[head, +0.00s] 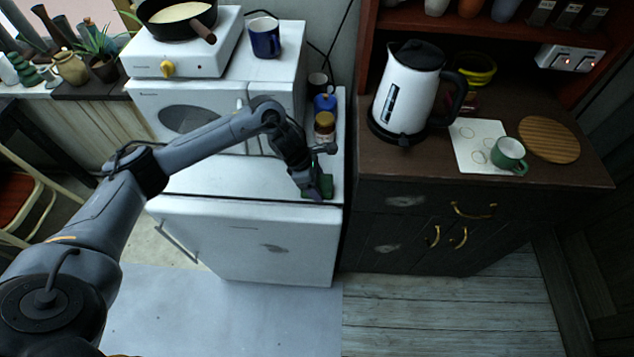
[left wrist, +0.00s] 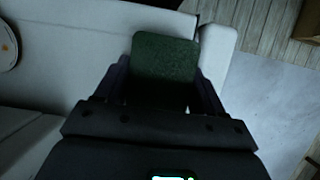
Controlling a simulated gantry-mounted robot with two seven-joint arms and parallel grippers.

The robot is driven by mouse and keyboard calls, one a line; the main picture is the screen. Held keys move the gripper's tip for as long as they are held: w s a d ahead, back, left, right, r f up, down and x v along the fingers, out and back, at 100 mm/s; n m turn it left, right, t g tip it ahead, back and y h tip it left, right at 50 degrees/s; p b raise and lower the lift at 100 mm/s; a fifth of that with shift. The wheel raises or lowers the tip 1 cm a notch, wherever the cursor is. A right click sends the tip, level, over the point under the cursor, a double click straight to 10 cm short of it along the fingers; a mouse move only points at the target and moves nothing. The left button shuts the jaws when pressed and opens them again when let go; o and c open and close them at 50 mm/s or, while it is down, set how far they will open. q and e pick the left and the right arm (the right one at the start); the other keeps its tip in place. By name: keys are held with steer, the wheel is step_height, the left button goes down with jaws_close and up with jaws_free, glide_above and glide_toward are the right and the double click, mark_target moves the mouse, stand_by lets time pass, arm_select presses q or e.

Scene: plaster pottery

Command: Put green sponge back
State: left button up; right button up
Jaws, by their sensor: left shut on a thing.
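The green sponge (head: 326,186) is at the front right corner of the white fridge top (head: 240,182). My left gripper (head: 312,190) is shut on it, with the fingers pointing down. In the left wrist view the sponge (left wrist: 166,58) sits between the two fingers of my left gripper (left wrist: 168,90), and its far part sticks out past them. I cannot tell whether the sponge touches the fridge top. My right gripper is not in view.
A jar (head: 324,127) and a blue container (head: 325,104) stand behind the gripper. A microwave (head: 200,110) carries a hot plate (head: 184,55) and a blue mug (head: 264,38). A kettle (head: 406,92) and a green mug (head: 508,155) stand on the dark cabinet at right.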

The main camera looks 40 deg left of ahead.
arm_select(q)
steer(key=shift+f, duration=0.15)
steer(key=o, duration=1.1)
